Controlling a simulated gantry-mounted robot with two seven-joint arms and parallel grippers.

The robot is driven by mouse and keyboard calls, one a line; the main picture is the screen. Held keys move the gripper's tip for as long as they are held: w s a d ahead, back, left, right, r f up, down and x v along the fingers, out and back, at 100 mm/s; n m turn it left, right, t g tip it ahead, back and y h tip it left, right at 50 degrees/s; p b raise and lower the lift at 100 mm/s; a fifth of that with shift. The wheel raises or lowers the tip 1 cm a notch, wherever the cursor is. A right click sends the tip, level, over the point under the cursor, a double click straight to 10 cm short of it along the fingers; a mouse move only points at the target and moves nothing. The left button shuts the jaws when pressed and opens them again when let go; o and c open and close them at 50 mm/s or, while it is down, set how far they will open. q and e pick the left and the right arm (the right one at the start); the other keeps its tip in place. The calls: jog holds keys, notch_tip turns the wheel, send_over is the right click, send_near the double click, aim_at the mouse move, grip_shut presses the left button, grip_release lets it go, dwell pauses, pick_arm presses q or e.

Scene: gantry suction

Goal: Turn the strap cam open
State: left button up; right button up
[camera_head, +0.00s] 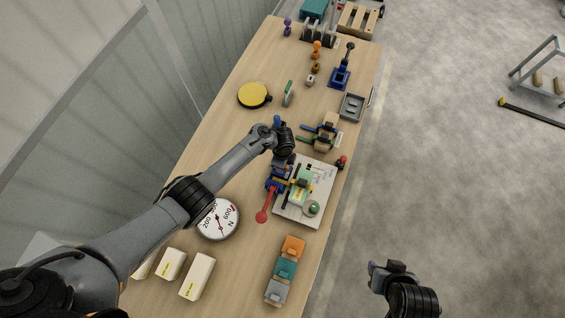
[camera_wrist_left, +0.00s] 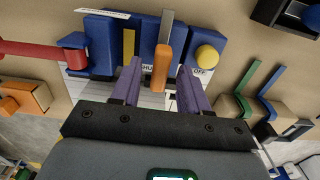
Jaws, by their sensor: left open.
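My left gripper (camera_head: 282,161) is over the blue fixture (camera_head: 275,180) beside the white panel. In the left wrist view its two purple fingers (camera_wrist_left: 159,70) are open. An orange lever (camera_wrist_left: 162,68), which looks like the strap cam, stands between the fingertips with a gap visible on each side. A grey bar or strap (camera_wrist_left: 166,27) runs up behind it on the blue fixture (camera_wrist_left: 112,32). A label beside the lever is partly hidden. My right gripper (camera_head: 386,268) is away from the table over the floor; its jaw opening is unclear.
A red handle (camera_wrist_left: 35,50) extends left from the fixture. A yellow knob (camera_wrist_left: 207,57) sits to its right, by an "OFF" label. Green (camera_wrist_left: 245,82) and blue (camera_wrist_left: 270,80) levers stand farther right. A dial gauge (camera_head: 218,220) lies left of the panel (camera_head: 291,213).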

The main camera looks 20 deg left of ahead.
pick_arm(q)
notch_tip(320, 180, up, 11)
jog(key=p, duration=0.3)
jog(key=shift+f, duration=0.15)
dwell(0.4)
